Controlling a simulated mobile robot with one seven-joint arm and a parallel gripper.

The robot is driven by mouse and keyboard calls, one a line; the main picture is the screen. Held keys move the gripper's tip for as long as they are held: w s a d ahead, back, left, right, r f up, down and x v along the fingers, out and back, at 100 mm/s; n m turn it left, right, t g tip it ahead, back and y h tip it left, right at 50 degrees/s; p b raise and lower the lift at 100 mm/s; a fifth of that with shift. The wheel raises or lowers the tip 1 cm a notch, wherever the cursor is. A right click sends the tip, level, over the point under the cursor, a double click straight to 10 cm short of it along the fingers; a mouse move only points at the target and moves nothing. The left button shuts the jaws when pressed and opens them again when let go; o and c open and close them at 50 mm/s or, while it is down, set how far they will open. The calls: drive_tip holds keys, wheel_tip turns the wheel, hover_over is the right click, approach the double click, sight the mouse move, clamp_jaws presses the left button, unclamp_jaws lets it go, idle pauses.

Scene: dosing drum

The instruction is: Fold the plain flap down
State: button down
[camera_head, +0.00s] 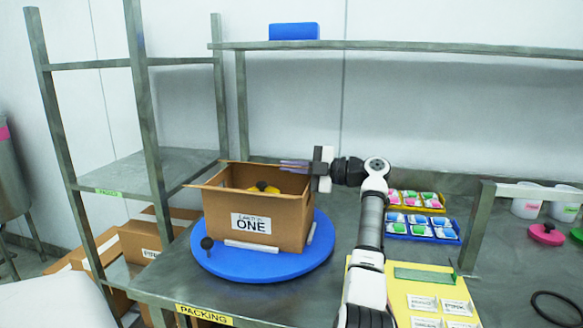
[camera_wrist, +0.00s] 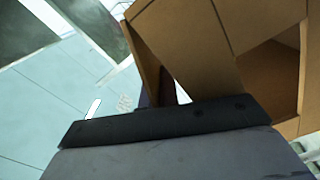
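The open cardboard box (camera_head: 290,215), labelled ONE on its front, stands upright on a blue turntable (camera_head: 210,262). A narrow flap (camera_head: 200,187) sticks out at its left rim. I cannot tell which flap is the plain one. My gripper (camera_head: 292,165) reaches in from the right, its fingers pointing left over the box's back right rim. The fingers look close together, but any gap is too small to judge. In the wrist view, cardboard panels (camera_wrist: 205,40) fill the upper right, close to my gripper. Contact with a flap is unclear. Something yellow and dark (camera_head: 264,187) lies inside the box.
Blue and yellow trays (camera_head: 421,230) of colored packets and a yellow board (camera_head: 402,300) lie right of my arm. A metal rack (camera_head: 150,110) stands left. A shelf (camera_head: 420,45) bearing a blue block (camera_head: 294,31) runs above the bench.

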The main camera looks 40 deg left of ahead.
drive_tip(key=c, duration=2.1)
unclamp_jaws()
drive_tip(key=o, duration=0.5)
drive_tip(key=shift+c, duration=0.2)
